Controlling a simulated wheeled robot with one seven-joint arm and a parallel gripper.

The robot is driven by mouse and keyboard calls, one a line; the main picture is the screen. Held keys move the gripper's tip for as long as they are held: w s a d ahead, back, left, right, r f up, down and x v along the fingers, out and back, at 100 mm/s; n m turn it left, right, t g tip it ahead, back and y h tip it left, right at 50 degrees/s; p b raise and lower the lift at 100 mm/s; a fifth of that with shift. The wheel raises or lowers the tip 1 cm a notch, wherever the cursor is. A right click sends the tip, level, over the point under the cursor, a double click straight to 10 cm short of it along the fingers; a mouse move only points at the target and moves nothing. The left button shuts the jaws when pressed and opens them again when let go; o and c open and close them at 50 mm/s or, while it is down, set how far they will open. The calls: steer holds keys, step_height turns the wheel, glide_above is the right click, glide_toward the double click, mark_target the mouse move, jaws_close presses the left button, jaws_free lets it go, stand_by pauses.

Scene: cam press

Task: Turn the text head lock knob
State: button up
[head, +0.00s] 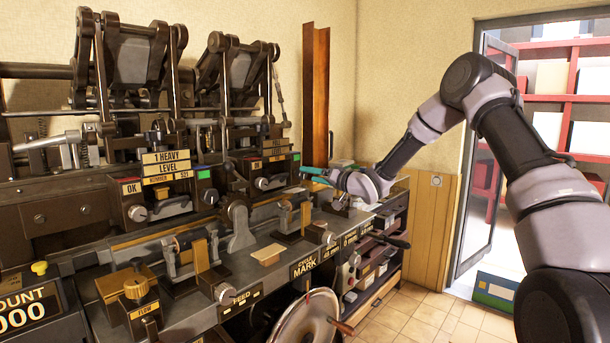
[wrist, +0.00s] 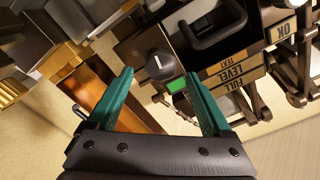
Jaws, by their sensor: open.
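The text head (head: 275,165) is the right-hand of two dark press heads. In the wrist view the knob (wrist: 158,66) shows a white line and lies between and beyond the fingertips, beside a green patch and a plate reading FULL LEVEL TEXT (wrist: 231,78). My gripper (head: 304,175) has teal fingers and points left, to the right of the knob and apart from it. In the wrist view my gripper (wrist: 157,74) is open with nothing between its fingers.
The number head (head: 165,185) stands to the left with a similar knob (head: 137,213). Linkage arms (head: 235,75) rise above both heads. A rusty upright beam (head: 316,95) stands behind my gripper. A handwheel (head: 303,325) is at the bench front. Tiled floor lies clear at right.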

mark_target(301, 174)
steer(key=shift+x, duration=2.15)
jaws_close()
